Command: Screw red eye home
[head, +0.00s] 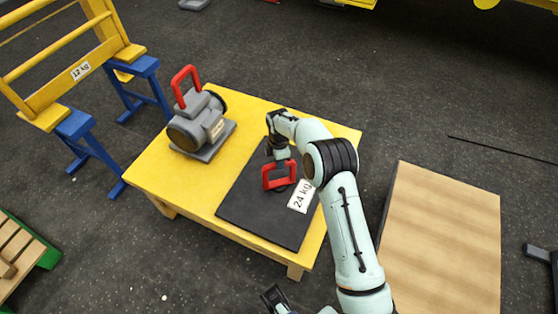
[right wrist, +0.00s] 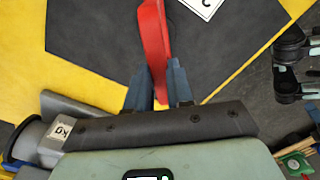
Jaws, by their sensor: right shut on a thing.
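A red eye (head: 279,183), a squarish loop, stands at the black plate (head: 255,217) marked 24 kg on the yellow table. My right gripper (head: 281,160) reaches down from above and is shut on its top bar. In the right wrist view the red eye (right wrist: 154,40) runs between the two fingers of my right gripper (right wrist: 160,88). Where the eye meets the plate is mostly hidden, so its seating cannot be told. My left gripper (head: 274,297) is dark and low at the bottom edge, away from the table; its jaws are unclear.
A grey motor (head: 197,122) with a red handle (head: 185,84) stands on the yellow table (head: 160,182), left of the plate. A yellow barrier (head: 80,70) on blue trestles stands at left. A wooden board (head: 440,235) lies at right. A pallet (head: 15,255) is at lower left.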

